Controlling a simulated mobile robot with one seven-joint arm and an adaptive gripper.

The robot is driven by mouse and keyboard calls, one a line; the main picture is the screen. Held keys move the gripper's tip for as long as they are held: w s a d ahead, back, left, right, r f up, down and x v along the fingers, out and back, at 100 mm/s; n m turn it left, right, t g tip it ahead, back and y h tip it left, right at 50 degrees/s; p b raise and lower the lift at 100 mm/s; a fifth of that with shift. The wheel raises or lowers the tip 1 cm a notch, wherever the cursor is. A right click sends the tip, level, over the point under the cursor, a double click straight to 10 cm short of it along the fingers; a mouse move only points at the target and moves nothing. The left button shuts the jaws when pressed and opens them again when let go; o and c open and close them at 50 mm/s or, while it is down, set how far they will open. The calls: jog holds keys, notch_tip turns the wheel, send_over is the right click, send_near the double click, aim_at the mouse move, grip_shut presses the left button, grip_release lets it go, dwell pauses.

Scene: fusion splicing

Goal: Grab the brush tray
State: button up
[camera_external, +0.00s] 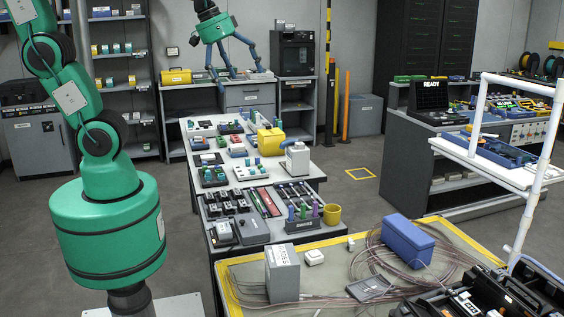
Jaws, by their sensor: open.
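The long table (330,232) is crowded with small trays and boxes. A yellow-edged mat (240,277) with loose cables is in front.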

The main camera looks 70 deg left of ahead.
jog(key=w+d+f+g+p, duration=0.1)
jog(key=w+d+f, duration=0.4)
jog(key=w+d, duration=0.5)
jog(key=w+d+f+g+p, duration=0.2)
jog(key=w+d+f, duration=0.3)
jog(key=w+d, duration=0.5)
jog(key=w+d+f+p, duration=0.1)
jog(key=w+d+f, duration=0.3)
jog(key=d+f, duration=0.6)
jog(key=w+d+f+n+g+p, duration=0.1)
jog(key=w+d+f, duration=0.3)
jog(key=d+f, duration=0.6)
notch_tip(320, 180, down, 8)
jog(key=shift+w+d+f+g+p, duration=0.15)
jog(key=shift+w+g+p, duration=0.05)
jog(key=shift+g+p, duration=0.15)
send_over(375, 291)
jog(key=shift+w+d+f, duration=0.1)
jog(key=shift+f, duration=2.05)
jog(key=shift+d+f, duration=0.1)
jog(key=shift+f, duration=2.05)
jog(key=shift+f, duration=0.1)
jog(key=shift+a+f, duration=0.1)
jog(key=shift+f, duration=2.4)
